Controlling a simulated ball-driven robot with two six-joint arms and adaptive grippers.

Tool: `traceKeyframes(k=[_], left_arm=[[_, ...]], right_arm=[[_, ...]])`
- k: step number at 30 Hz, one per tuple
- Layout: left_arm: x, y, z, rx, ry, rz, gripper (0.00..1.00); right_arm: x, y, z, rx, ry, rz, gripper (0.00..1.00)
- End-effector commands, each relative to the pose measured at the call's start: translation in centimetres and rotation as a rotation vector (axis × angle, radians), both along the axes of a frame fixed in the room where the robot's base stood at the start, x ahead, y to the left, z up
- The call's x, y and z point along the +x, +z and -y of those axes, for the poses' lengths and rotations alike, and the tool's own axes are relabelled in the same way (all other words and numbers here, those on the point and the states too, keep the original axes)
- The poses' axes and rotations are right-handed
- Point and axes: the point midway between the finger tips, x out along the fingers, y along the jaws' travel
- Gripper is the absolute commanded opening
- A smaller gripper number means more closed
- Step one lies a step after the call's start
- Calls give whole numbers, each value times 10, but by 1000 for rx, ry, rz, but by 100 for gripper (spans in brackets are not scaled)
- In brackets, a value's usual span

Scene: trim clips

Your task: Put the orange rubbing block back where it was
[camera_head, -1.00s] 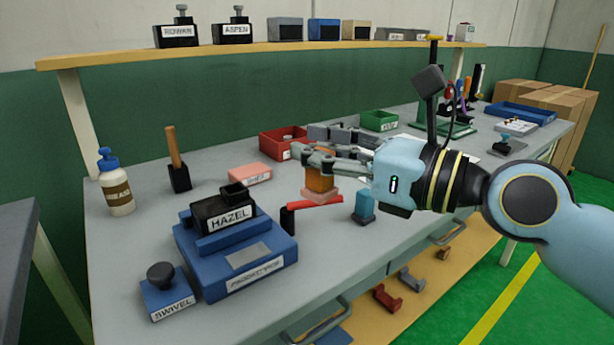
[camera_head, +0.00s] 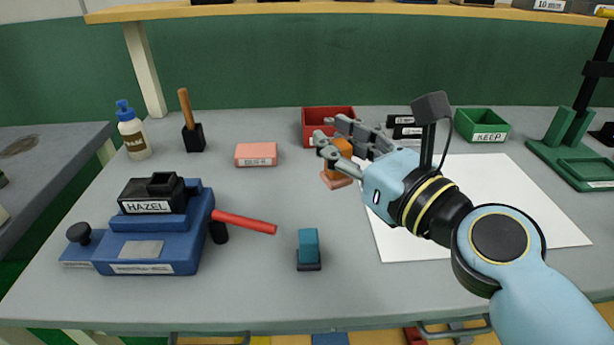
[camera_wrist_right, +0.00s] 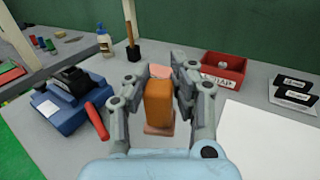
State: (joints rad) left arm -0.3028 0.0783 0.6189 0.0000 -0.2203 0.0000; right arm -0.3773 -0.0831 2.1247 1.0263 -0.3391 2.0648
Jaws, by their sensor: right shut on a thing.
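The orange rubbing block (camera_head: 338,163) has an orange body on a flat salmon base. My right gripper (camera_head: 330,148) is shut on it, fingers on both sides of the orange body. In the right wrist view the block (camera_wrist_right: 158,103) stands upright between the fingers, its base (camera_wrist_right: 159,129) below them. I cannot tell whether the base touches the table. A flat salmon block with a white label (camera_head: 256,154) lies to its left, apart from it. A teal block on a dark base (camera_head: 308,244) stands nearer the front edge. My left gripper is out of view.
A red bin (camera_head: 314,125) stands behind the held block. A white sheet (camera_head: 520,215) lies right, with a green KEEP bin (camera_head: 482,126) behind it. A blue machine marked HAZEL (camera_head: 150,240) and a red handle (camera_head: 245,222) are left. The grey table (camera_head: 240,190) between is clear.

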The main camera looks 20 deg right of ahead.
Motion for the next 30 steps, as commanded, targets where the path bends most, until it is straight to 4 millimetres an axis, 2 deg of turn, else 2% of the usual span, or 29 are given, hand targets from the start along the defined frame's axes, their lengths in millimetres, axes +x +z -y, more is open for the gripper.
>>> traceKeyframes(k=[5, 12, 16, 19, 23, 30], left_arm=[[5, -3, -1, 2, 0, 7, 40], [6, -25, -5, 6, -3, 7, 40], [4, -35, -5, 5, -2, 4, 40], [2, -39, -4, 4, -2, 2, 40], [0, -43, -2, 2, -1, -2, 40], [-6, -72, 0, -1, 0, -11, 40]], right_arm=[[21, -15, -6, -3, -14, -3, 0], [80, -54, -7, -5, -13, -3, 0], [104, -68, -8, -3, -12, -3, 0], [114, -72, -8, -4, -13, -4, 0], [117, -78, -8, -2, -13, -5, 0], [117, -114, -8, -1, -13, -6, 0]])
